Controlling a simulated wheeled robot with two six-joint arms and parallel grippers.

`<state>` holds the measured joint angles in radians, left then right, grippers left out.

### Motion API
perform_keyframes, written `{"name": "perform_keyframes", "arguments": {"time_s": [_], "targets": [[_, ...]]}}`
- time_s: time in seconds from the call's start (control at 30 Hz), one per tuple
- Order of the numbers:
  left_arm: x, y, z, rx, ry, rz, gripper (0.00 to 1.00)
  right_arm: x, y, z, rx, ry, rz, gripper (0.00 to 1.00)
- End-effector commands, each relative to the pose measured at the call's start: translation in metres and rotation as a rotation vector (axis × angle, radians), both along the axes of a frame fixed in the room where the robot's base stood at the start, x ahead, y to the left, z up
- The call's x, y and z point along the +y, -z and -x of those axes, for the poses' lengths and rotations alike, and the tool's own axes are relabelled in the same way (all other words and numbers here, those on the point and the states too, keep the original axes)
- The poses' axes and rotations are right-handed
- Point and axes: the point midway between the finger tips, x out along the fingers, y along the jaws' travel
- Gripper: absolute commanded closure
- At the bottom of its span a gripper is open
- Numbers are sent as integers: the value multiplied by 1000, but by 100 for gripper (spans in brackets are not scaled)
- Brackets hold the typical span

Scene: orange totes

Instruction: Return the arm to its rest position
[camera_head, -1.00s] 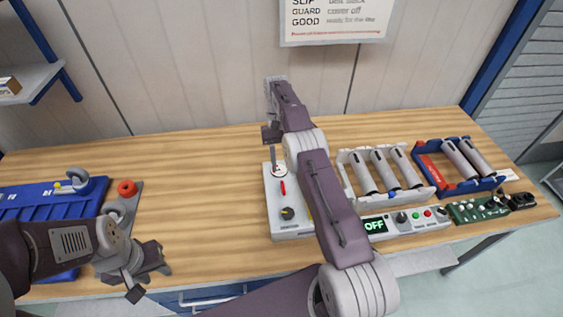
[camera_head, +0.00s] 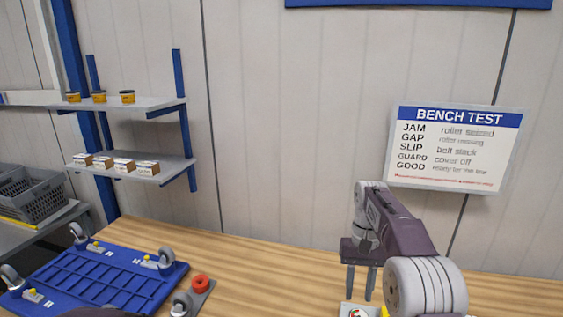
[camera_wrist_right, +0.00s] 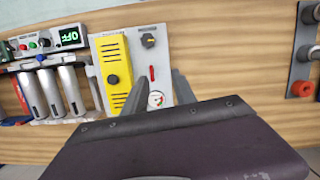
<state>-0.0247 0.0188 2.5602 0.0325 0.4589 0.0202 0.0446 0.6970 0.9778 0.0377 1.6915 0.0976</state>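My right gripper (camera_head: 360,282) points down above the bench in the head view, with its two fingers apart and nothing between them. In the right wrist view its fingers (camera_wrist_right: 156,92) are also spread, over the lower part of a white panel (camera_wrist_right: 133,35). The panel carries a yellow piece (camera_wrist_right: 112,62), a black knob (camera_wrist_right: 148,40), a red lever (camera_wrist_right: 152,73) and a small round dial (camera_wrist_right: 156,99). I cannot tell whether the fingers touch it. In the head view only the panel's top edge shows at the bottom. My left gripper is not in view.
A blue tray with casters (camera_head: 95,278) and a part with a red ring (camera_head: 200,284) lie left on the bench. Rollers (camera_wrist_right: 68,90) and a lit display (camera_wrist_right: 69,37) stand beside the panel. Shelves (camera_head: 130,160) and a sign (camera_head: 455,148) are behind. The bench middle (camera_head: 270,275) is clear.

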Motion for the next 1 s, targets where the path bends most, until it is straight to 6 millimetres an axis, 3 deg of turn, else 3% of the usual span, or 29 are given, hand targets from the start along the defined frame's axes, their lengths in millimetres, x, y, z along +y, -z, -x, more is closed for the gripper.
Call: {"name": "perform_keyframes", "arguments": {"time_s": [0.13,0.23,0.4,0.57,0.73,1.0], "targets": [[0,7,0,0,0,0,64,13,4,47,-53,-35,2,67],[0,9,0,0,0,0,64,19,22,86,-93,-56,4,67],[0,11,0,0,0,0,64,22,74,158,-159,-87,9,67],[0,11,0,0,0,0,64,19,124,208,-193,-101,16,67],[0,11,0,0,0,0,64,18,131,185,-323,-113,23,67],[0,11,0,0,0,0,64,18,130,182,-332,-115,24,67]]}}
